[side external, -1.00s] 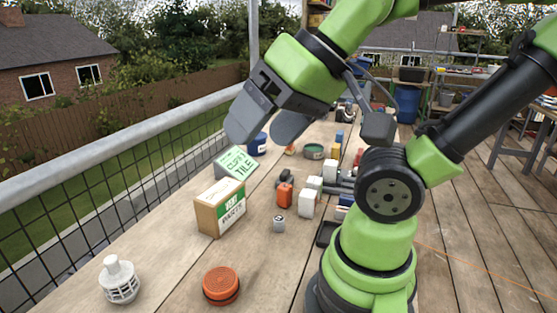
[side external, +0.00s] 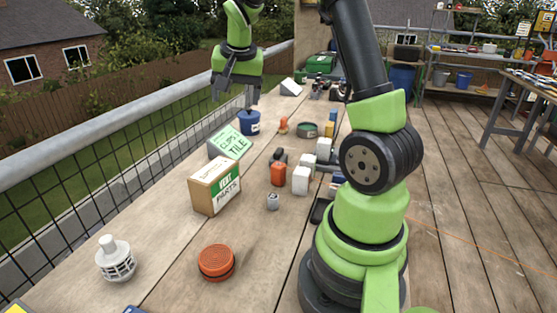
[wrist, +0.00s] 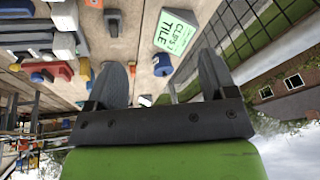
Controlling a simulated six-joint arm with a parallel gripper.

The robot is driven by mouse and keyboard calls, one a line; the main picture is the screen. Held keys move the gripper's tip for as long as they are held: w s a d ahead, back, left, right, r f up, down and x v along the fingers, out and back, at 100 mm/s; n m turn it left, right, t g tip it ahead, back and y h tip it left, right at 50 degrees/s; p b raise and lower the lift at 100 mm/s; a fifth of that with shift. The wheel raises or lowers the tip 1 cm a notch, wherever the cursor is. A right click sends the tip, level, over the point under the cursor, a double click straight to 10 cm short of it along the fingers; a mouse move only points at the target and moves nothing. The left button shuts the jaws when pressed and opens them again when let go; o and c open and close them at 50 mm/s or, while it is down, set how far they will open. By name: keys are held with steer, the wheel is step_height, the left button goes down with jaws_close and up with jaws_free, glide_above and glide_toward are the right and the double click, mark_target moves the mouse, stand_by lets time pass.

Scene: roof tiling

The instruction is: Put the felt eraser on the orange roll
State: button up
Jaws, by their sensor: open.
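A squat, round, ridged orange roll (side external: 216,262) lies flat on the near part of the wooden table, its top bare. I cannot pick out the felt eraser with certainty; several small blocks lie mid-table. My gripper (side external: 236,92) is open and empty, pointing down above the far left of the table, beyond the blue tin and far from the orange roll. In the wrist view its two dark fingers (wrist: 163,82) are spread wide, with bare wood and a small white piece (wrist: 145,100) showing between them. The orange roll is not visible there.
A parts box (side external: 215,185), a green-white tile clips box (side external: 230,143) and a blue tin (side external: 248,122) line the left. White blocks (side external: 300,180) and a red-orange item (side external: 278,173) crowd the middle. A white slotted cap (side external: 115,259) stands front left. Wood around the roll is clear.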

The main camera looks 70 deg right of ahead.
steer(key=s+d+f+m+g, duration=0.2)
steer(key=d+f+m, duration=0.1)
steer(key=d+f, duration=0.75)
steer(key=m, duration=0.1)
glide_above(278, 150)
steer(key=a, duration=0.2)
step_height(278, 150, down, 4)
steer(key=shift+r+g, duration=0.15)
steer(key=shift+g, duration=0.25)
steer(key=x, duration=0.3)
steer(key=shift+s+d+f, duration=0.1)
steer(key=shift+f, duration=0.2)
steer(key=shift+x, duration=3.05)
steer(key=c, duration=1.1)
